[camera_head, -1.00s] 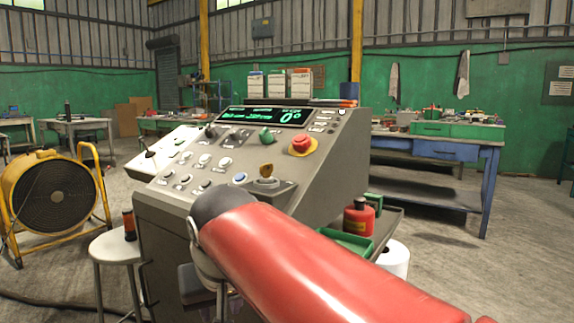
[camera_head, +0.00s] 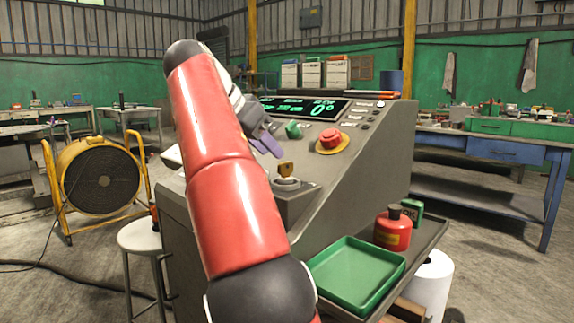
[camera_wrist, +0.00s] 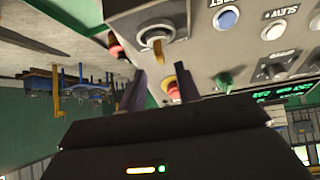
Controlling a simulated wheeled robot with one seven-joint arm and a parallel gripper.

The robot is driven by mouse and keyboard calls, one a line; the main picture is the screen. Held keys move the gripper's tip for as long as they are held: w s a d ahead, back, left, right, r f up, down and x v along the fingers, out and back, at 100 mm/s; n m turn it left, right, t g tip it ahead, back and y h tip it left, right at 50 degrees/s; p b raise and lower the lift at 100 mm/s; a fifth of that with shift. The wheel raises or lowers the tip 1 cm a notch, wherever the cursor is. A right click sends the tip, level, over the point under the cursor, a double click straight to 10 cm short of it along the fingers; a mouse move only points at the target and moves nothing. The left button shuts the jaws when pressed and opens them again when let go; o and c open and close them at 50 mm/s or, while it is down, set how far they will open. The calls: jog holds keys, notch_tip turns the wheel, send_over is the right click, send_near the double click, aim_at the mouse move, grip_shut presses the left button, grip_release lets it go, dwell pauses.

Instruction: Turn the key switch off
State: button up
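The key switch (camera_head: 287,184) is a round metal collar on a small raised box at the console's near right edge. Its brass key (camera_head: 285,168) stands up from the collar. My gripper (camera_head: 270,148) hangs over the console just behind and left of the key in the head view. In the wrist view my gripper (camera_wrist: 160,74) is open, with two dark fingers apart. The key (camera_wrist: 158,46) shows beyond the fingertips, near the middle of the gap, and the collar (camera_wrist: 142,30) surrounds its base. Nothing is between the fingers.
A red emergency stop button (camera_head: 331,138) and a green knob (camera_head: 293,130) sit close behind the key. The lit display (camera_head: 305,108) is above them. A green tray (camera_head: 357,272) and red canister (camera_head: 393,230) stand on a side shelf at right.

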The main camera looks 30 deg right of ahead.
aim_at(282, 163)
jog(key=b+x, duration=0.1)
jog(key=x, duration=0.6)
jog(key=shift+s+b, duration=0.1)
jog(key=shift+b, duration=0.25)
jog(key=shift+r, duration=0.1)
jog(key=shift+c, duration=0.4)
grip_shut()
